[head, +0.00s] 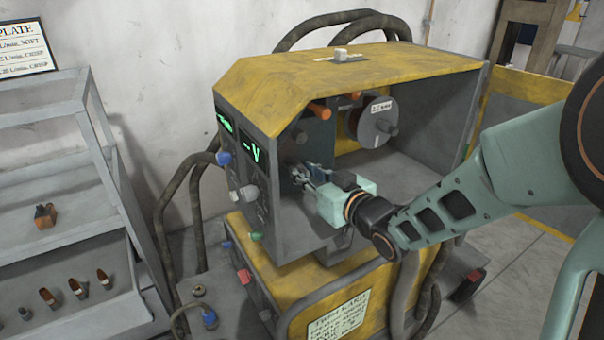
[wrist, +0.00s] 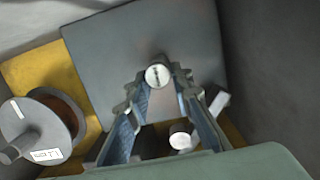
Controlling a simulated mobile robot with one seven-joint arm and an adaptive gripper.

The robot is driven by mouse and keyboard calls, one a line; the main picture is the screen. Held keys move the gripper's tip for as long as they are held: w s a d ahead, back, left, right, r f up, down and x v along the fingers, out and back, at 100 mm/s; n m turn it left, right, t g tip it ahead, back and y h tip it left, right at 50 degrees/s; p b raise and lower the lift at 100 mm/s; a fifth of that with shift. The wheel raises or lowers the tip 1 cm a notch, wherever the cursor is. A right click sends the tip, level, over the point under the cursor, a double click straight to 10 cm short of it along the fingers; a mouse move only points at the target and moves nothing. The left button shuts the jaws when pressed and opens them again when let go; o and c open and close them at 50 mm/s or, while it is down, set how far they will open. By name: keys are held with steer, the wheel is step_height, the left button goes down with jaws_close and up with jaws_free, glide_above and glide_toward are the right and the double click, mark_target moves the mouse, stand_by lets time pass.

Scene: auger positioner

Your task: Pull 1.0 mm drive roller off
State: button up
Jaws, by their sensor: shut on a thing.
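My gripper (head: 303,173) reaches into the open side of the yellow and grey machine (head: 345,70), its fingers close to the grey drive panel. In the wrist view my gripper (wrist: 159,80) is shut on a small round roller (wrist: 158,75) with a pale face and dark marking, too small to read. The roller sits between the fingertips, in front of a grey plate (wrist: 150,35). In the head view the fingers and dark parts hide the roller. I cannot tell whether it still touches its shaft.
A wire spool (head: 377,122) with a white label hangs deeper in the cabinet. A pale-ended cylinder (wrist: 182,138) and a white piece (wrist: 220,101) lie close around my fingers in the wrist view. A grey shelf rack (head: 70,190) with small parts stands at the left.

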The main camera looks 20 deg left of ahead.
jaws_close()
steer(key=shift+f+p+v, duration=0.2)
steer(key=shift+f+v, duration=0.05)
steer(key=shift+v, duration=1.2)
steer(key=shift+f+p+v, duration=0.15)
steer(key=shift+f+v, duration=0.05)
steer(key=shift+v, duration=1.3)
steer(key=shift+d, duration=0.1)
